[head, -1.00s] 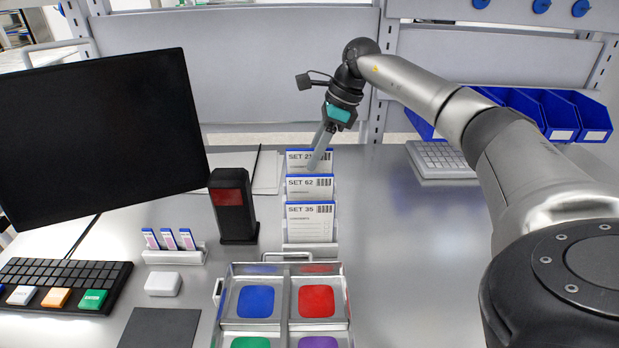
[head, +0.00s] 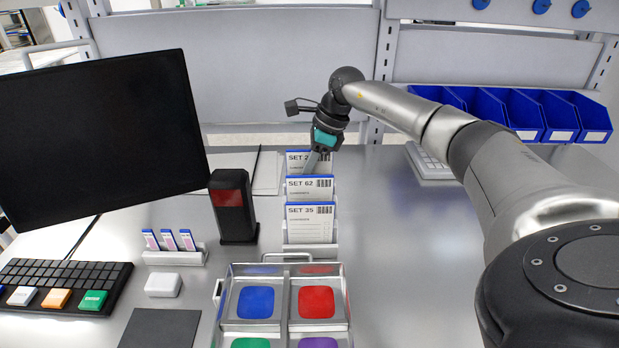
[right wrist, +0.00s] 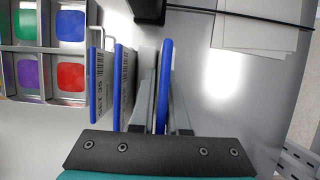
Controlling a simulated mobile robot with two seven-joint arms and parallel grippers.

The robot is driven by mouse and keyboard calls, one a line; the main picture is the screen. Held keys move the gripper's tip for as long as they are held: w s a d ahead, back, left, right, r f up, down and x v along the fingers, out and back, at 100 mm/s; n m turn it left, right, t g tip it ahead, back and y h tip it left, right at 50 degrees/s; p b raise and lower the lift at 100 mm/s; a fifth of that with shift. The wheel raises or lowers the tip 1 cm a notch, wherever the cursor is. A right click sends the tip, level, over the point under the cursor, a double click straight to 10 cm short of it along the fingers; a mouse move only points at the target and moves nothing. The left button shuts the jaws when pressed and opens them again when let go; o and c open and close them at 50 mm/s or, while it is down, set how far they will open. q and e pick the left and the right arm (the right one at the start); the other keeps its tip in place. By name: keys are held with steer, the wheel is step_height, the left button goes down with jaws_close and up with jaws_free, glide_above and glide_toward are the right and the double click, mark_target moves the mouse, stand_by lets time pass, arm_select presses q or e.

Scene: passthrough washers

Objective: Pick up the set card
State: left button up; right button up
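Three white set cards with blue top edges stand in a row in a rack in the head view: SET 35 (head: 311,222) in front, SET 62 (head: 309,188) behind it, and a rear card (head: 298,160) whose number is partly covered by my right gripper (head: 312,172). In the right wrist view my right gripper (right wrist: 163,100) has its two fingers on either side of the rear card (right wrist: 163,80), with narrow gaps, so it looks open around it. SET 35 (right wrist: 97,85) and SET 62 (right wrist: 123,85) stand to the left there. My left gripper is not in view.
A clear-lidded tray (head: 287,268) with coloured compartments is in front of the rack. A black post with a red panel (head: 233,207) stands left of it. A monitor (head: 100,130) and keypad (head: 62,284) are further left. Blue bins (head: 510,110) are at the back right.

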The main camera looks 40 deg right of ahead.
jaws_close()
steer(key=shift+r, duration=0.15)
step_height(320, 180, up, 20)
steer(key=p, duration=0.2)
stand_by(0.5)
stand_by(0.6)
